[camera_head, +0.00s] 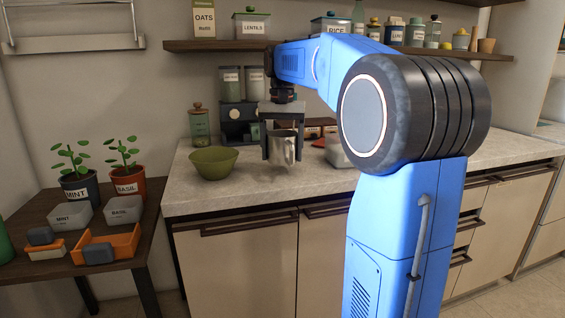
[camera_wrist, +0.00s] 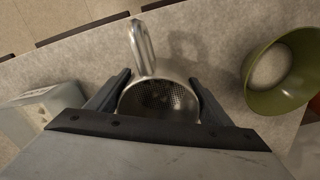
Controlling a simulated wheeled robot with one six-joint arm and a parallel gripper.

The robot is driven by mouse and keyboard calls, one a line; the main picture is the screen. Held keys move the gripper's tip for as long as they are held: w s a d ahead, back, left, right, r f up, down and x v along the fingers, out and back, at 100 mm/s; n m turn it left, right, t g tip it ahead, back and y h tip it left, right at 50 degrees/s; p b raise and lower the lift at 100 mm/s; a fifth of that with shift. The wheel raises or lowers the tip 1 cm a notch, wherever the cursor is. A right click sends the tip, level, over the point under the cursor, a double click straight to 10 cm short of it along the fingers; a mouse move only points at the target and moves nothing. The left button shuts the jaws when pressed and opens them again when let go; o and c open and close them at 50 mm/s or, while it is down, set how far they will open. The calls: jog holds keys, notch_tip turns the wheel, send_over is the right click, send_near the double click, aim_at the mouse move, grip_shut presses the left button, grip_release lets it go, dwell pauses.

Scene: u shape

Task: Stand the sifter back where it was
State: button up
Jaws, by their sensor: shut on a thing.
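The sifter (camera_head: 283,148) is a silver metal cup with a side handle. It is held upright between the fingers of my gripper (camera_head: 283,146), above the counter. In the wrist view the sifter (camera_wrist: 158,98) sits between both fingers of my gripper (camera_wrist: 157,92), with its mesh bottom visible inside and its handle pointing to the top of the picture. A shadow lies on the counter beside the handle. The exact gap between the sifter's base and the counter is hard to tell.
A green bowl (camera_head: 214,162) stands on the counter (camera_head: 250,192) left of the sifter; it also shows in the wrist view (camera_wrist: 283,72). A white container (camera_head: 338,152) is to the right. A jar (camera_head: 199,125) and a dark rack (camera_head: 238,122) stand behind. Counter in front is clear.

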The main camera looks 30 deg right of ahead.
aim_at(282, 161)
jog(key=shift+f, duration=1.75)
jog(key=o, duration=1.2)
jog(key=shift+f, duration=0.1)
jog(key=shift+c, duration=0.2)
notch_tip(282, 161, up, 12)
jog(key=s+a+f+n+t, duration=0.1)
jog(key=s+a+f+n, duration=0.1)
jog(key=s+a+f, duration=0.4)
jog(key=s+a+f+n+t, duration=0.15)
jog(key=s+a+f, duration=0.3)
jog(key=s, duration=0.45)
jog(key=s+a+f+n+t, duration=0.1)
jog(key=s+a+f+n, duration=0.1)
jog(key=s+f, duration=0.5)
jog(key=s+a+f+n+t, duration=0.1)
jog(key=s+a+f+n, duration=0.1)
jog(key=s+f, duration=0.5)
notch_tip(282, 161, down, 5)
jog(key=shift+a+f, duration=0.1)
jog(key=shift+a, duration=0.15)
jog(key=shift+s, duration=0.1)
